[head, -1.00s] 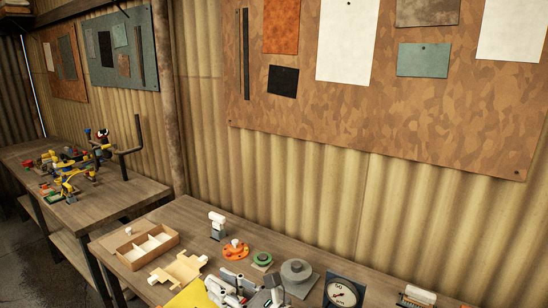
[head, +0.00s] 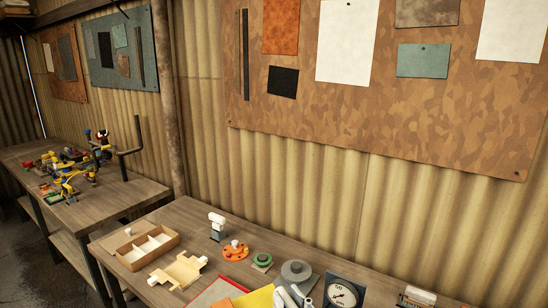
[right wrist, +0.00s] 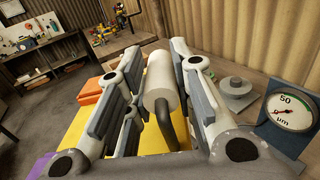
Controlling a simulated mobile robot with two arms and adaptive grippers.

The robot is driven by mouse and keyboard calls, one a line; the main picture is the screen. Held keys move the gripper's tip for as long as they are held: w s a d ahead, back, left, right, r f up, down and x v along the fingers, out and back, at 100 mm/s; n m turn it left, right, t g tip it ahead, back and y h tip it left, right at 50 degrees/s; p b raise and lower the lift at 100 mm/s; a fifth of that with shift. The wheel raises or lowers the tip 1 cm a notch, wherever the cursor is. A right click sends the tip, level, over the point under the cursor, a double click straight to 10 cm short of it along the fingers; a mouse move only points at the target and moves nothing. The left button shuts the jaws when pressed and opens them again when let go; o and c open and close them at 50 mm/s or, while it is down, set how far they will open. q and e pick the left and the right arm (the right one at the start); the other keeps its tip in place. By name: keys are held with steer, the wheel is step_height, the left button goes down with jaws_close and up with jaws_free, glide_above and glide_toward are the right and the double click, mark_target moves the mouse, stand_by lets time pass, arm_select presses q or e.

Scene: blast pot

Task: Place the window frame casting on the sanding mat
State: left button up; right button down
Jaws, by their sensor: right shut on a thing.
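My right gripper (right wrist: 158,92) is shut on a white cylinder (right wrist: 160,78) with a dark bent rod, seen between its pads in the right wrist view. In the head view only light parts of this gripper (head: 290,296) show at the bottom edge. A flat yellow sheet (head: 256,299) lies beside and below it. A grey mat with a red edge (head: 214,291) is left of the yellow sheet. I cannot tell for sure which piece is the window frame casting or which sheet is the sanding mat. My left gripper is not in view.
On the bench stand a divided wooden tray (head: 147,248), a tan notched piece (head: 180,270), an orange disc (head: 236,250), a green-based spool (head: 262,261), a grey stepped disc (head: 296,272), a white-topped post (head: 217,226) and a dial gauge (head: 342,292). A corrugated wall is behind.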

steer(key=s+d+f+m+t+h, duration=0.1)
steer(key=s+d+m+h, duration=0.25)
steer(key=d, duration=0.45)
steer(key=s+d+f+m+t+h, duration=0.1)
steer(key=s+d+m+h, duration=0.1)
steer(key=d+h, duration=0.45)
step_height(320, 180, down, 11)
steer(key=d+y+b, duration=0.2)
steer(key=b, duration=0.9)
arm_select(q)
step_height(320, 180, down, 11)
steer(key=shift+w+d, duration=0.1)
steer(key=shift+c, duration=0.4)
arm_select(e)
steer(key=s+f, duration=0.2)
steer(key=s, duration=0.6)
steer(key=shift+a+f, duration=0.3)
steer(key=shift+f, duration=0.05)
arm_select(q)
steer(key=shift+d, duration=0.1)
arm_select(e)
steer(key=shift+d, duration=0.15)
